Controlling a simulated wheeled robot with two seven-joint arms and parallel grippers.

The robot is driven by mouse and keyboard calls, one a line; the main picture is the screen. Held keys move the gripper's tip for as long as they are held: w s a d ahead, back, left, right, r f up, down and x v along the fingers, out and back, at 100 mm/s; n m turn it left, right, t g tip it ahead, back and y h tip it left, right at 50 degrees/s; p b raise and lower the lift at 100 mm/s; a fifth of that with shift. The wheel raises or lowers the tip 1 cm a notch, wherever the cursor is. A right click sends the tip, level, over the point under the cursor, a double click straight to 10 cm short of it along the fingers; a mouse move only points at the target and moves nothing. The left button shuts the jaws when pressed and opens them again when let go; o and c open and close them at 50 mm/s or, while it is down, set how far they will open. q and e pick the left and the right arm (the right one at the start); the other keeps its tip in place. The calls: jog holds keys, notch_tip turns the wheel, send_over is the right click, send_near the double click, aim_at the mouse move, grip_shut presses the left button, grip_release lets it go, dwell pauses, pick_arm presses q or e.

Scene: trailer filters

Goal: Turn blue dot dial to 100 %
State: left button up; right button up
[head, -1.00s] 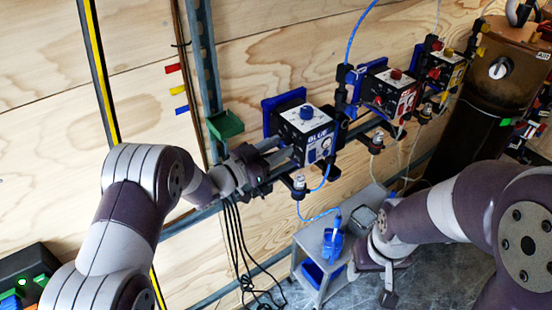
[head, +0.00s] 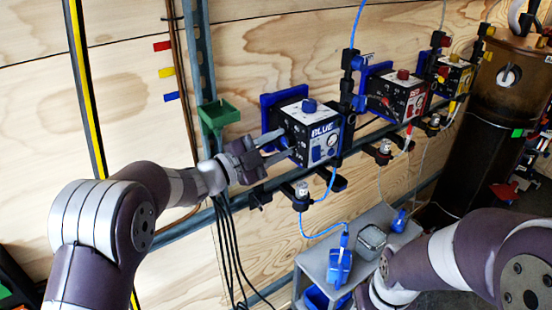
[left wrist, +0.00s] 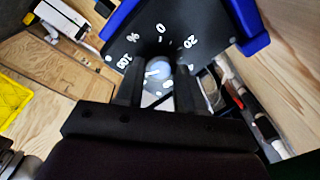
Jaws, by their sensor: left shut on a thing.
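The blue unit, a white-topped control box marked BLUE (head: 322,131), is fixed to the rail on the wooden wall. My right gripper is out of view.
A red unit (head: 403,95) and a yellow unit (head: 455,75) stand along the wall to the right. A grey cart (head: 313,262) stands below; black cables (head: 231,255) hang under my left wrist.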

pick_arm(q)
jog(key=shift+m+b, duration=0.9)
jog(key=o, duration=1)
jog(key=shift+o, duration=0.2)
jog(key=v, duration=1.2)
jog(key=shift+a+b, duration=0.3)
jog(key=shift+b, duration=0.1)
jog(key=shift+s+f, duration=0.1)
